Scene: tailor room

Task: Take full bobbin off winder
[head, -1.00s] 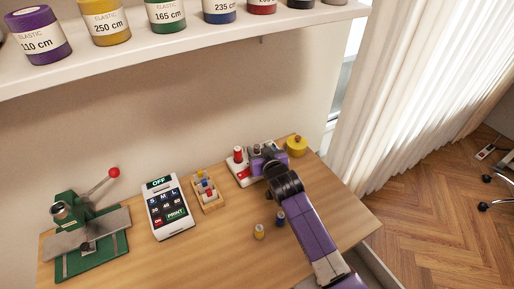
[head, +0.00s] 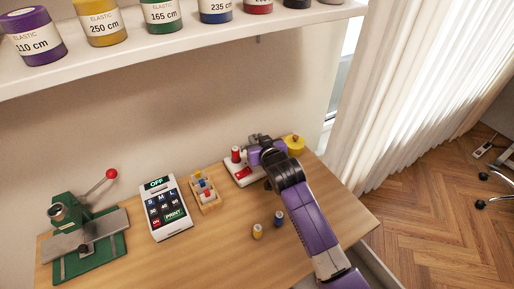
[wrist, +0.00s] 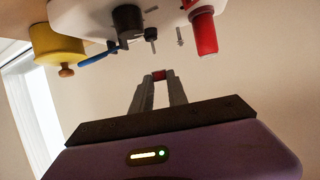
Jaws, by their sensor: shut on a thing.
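The bobbin winder (head: 241,173) is a white and red machine near the back right of the table. A red thread spool (head: 236,155) stands on its left side. In the wrist view the winder (wrist: 175,14) is at the top, with the red spool (wrist: 203,32), a black round part (wrist: 128,20) and a thin bare spindle (wrist: 151,36). My gripper (wrist: 160,80) is shut on a small red bobbin (wrist: 159,75), apart from the spindle. In the head view my wrist hides the fingertips and the bobbin.
A yellow round container (head: 295,144) with a knob stands right of the winder. A wooden rack (head: 205,192) with small bobbins is to its left, beside a label printer (head: 166,208). Two small spools (head: 257,231) (head: 279,217) stand in front. A green press (head: 85,240) is far left.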

